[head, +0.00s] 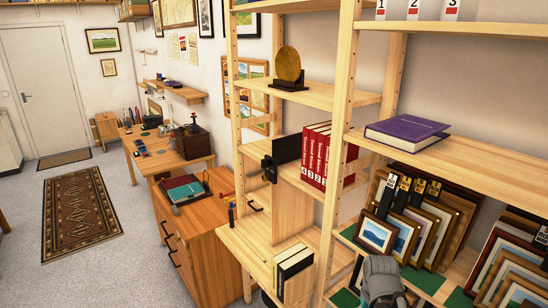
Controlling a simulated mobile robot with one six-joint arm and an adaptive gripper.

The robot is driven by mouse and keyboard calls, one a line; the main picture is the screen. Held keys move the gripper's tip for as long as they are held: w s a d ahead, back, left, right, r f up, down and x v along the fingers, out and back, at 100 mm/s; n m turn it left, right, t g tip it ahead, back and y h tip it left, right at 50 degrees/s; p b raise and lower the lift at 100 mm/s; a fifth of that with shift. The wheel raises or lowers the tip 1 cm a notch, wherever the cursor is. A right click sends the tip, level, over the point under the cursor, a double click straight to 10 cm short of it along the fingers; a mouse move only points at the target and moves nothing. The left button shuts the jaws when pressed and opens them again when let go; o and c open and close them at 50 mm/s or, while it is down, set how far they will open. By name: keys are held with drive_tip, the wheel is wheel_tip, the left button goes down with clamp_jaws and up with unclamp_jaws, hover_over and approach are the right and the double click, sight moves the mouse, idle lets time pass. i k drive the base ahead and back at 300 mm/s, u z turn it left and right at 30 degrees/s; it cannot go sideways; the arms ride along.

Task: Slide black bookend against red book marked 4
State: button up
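Several red books stand upright in a row on the middle shelf. The leftmost is the red book marked 4 (308,153). The black bookend (287,149) stands on the same shelf just left of that book. Its upright plate looks close to the book, but I cannot tell whether they touch. A smaller black part (268,168) shows at its front left. My gripper (382,283) is the grey shape at the bottom edge, in front of the framed prints and well below and right of the bookend. Its fingers cannot be made out.
A wooden shelf post (340,130) stands right of the red books. A purple book (407,132) lies on the right shelf. Framed prints (378,234) lean below it. Black and cream books (292,270) stand on the lower shelf. Shelf left of the bookend is bare.

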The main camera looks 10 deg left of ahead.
sight(287, 149)
drive_tip(key=u, duration=0.25)
drive_tip(key=i, duration=0.95)
drive_tip(key=u, duration=0.55)
